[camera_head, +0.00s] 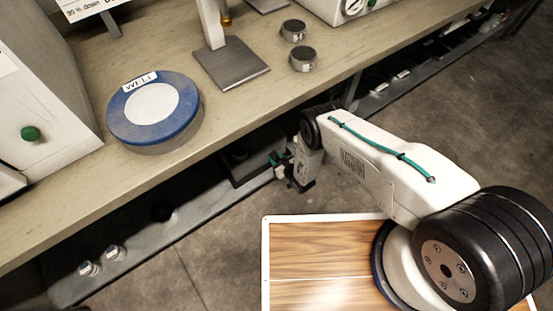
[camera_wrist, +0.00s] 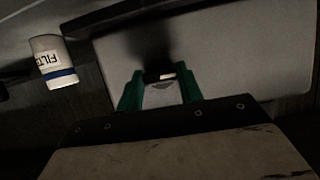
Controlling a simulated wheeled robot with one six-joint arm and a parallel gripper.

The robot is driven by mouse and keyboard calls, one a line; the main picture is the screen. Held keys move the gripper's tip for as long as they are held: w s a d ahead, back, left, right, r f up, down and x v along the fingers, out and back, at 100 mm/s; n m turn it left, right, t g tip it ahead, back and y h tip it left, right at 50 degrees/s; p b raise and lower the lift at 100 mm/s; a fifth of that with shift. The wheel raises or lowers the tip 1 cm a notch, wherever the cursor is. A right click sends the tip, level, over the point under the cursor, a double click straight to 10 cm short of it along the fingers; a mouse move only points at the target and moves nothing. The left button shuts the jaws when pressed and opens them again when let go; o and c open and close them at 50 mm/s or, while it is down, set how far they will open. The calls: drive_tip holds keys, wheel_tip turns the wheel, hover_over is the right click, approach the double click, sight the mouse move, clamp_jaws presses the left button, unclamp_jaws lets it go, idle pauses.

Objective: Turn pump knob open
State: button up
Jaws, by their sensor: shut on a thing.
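My gripper (camera_head: 284,166) reaches under the front edge of the bench, beside a dark box-like unit (camera_head: 250,160) on the lower shelf. In the wrist view its two green fingers (camera_wrist: 161,82) are shut on a small dark knob (camera_wrist: 155,76) with a pale mark. The knob stands in front of a grey panel (camera_wrist: 240,65). The picture is dim there, and the knob's turn angle cannot be made out. In the head view the knob is hidden by the gripper and the bench.
A blue-rimmed round dish marked WELL (camera_head: 152,110), a stand with a square base (camera_head: 231,65) and two small tins (camera_head: 303,60) are on the bench (camera_head: 290,95). A labelled white cup (camera_wrist: 52,62) is left of the gripper. Small jars (camera_head: 88,268) are on the low shelf.

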drive_tip(key=o, duration=1)
drive_tip(key=v, duration=0.7)
drive_tip(key=shift+s+d+r, duration=0.15)
drive_tip(key=shift+s+d, duration=0.05)
drive_tip(key=shift+s, duration=0.1)
